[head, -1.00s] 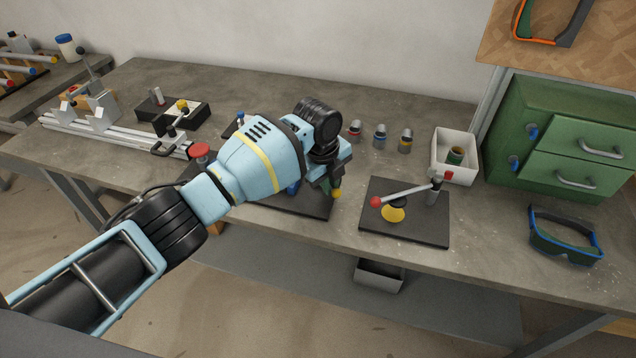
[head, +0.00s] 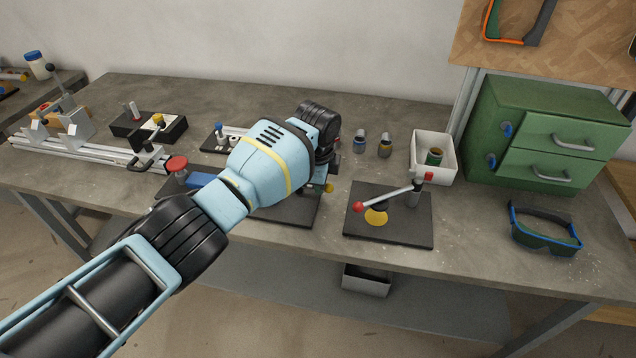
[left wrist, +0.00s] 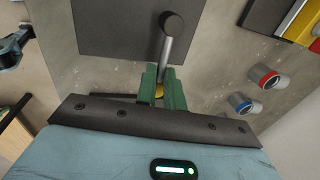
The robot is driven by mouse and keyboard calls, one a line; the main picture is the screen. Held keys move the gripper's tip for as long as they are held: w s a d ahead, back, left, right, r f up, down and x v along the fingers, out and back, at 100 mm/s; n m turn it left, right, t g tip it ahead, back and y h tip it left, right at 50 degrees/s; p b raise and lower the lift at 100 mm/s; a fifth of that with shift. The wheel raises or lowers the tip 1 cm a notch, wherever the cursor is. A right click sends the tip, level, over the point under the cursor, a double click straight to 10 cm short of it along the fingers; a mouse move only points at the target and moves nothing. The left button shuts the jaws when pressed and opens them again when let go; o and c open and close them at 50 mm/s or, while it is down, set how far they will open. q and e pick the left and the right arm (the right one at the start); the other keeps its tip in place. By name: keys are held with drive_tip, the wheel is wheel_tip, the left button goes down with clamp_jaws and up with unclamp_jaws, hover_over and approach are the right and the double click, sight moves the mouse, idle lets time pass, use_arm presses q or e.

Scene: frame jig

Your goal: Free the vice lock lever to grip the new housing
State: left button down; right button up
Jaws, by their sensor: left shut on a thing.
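My left gripper (left wrist: 161,92) shows green fingers in the left wrist view, shut on the yellow end (left wrist: 159,90) of a grey rod. The rod, which looks like the vice lock lever (left wrist: 168,50), runs from a dark round knob over a dark plate (left wrist: 110,30). In the head view the yellow end (head: 329,187) shows just below my left gripper (head: 326,176). The vice has a blue part (head: 200,180) on a dark base plate (head: 290,212), largely hidden by my left arm. I cannot tell whether a housing sits in it. My right gripper is not in view.
A plate with a red-knobbed lever (head: 388,232) stands right of my gripper. Banded cylinders (head: 385,147) and a white bin (head: 421,172) are behind. Blue goggles (head: 545,240) and a green drawer cabinet (head: 540,130) are at right. A rail fixture (head: 90,152) is at left.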

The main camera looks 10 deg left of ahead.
use_arm(q)
drive_tip(key=shift+s+d+f, duration=0.2)
drive_tip(key=shift+d+f, duration=0.05)
drive_tip(key=shift+d, duration=0.2)
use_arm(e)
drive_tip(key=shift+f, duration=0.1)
use_arm(q)
drive_tip(key=c, duration=1.5)
unclamp_jaws()
drive_tip(key=shift+d, duration=0.1)
drive_tip(key=shift+w+r, duration=0.15)
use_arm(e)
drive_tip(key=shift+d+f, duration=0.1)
